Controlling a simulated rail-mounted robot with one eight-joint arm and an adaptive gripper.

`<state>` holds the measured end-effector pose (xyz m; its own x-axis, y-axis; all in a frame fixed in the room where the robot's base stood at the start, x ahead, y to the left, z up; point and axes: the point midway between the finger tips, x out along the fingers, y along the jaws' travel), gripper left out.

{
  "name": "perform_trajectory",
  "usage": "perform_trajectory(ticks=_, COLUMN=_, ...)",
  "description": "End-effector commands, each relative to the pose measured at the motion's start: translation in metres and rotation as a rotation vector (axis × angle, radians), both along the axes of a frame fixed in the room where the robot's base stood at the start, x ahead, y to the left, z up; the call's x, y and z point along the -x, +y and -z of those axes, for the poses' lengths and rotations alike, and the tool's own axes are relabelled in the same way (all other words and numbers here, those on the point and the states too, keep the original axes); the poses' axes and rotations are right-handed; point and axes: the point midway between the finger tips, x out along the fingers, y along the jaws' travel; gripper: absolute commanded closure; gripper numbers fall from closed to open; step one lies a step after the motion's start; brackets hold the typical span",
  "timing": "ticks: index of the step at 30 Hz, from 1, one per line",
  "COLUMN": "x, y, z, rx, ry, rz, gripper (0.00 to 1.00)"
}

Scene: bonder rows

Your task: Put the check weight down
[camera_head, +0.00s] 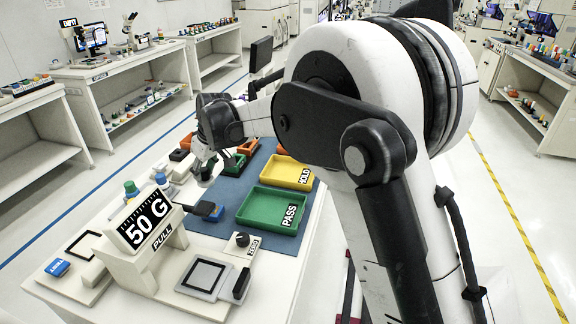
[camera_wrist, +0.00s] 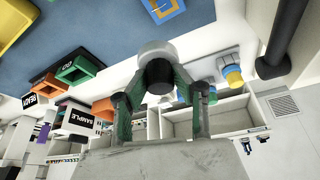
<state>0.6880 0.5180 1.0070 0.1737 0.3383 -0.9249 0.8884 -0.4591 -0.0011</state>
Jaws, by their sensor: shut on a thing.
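My gripper (camera_wrist: 160,88) is shut on the check weight (camera_wrist: 157,52), a short grey, round piece with a dark lower part, held between the green-lined fingers in the wrist view. In the head view my gripper (camera_head: 207,168) is small, above the far left part of the bench, and the weight cannot be made out there. The bench has a pull gauge with a "50 G" display (camera_head: 146,219) and a pale square plate with a dark outline (camera_head: 204,277) in front of it. I cannot tell whether the weight touches anything below.
A blue mat (camera_head: 225,203) carries a green PASS tray (camera_head: 270,225), a yellow HOLD tray (camera_head: 289,169) and small orange and green bins. A ZERO knob (camera_head: 242,240) stands by the plate. Blue-topped and green-topped bottles (camera_head: 131,188) stand at the bench's left edge.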

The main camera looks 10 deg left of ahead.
Motion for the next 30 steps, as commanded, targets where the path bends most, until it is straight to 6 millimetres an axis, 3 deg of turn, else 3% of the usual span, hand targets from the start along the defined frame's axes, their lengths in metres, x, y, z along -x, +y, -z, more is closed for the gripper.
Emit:
perform_trajectory(ticks=2, x=0.005, y=0.015, z=-0.003, rx=-0.001, ry=-0.001, rz=-0.029, gripper=1.00)
perform_trajectory(ticks=5, x=0.004, y=0.019, z=-0.001, rx=-0.002, ry=0.000, rz=-0.043, gripper=1.00)
perform_trajectory(ticks=21, x=-0.076, y=-0.035, z=0.056, rx=-0.003, ry=-0.001, rz=-0.043, gripper=1.00)
perform_trajectory(ticks=30, x=-0.088, y=-0.043, z=0.071, rx=-0.002, ry=-0.001, rz=-0.047, gripper=1.00)
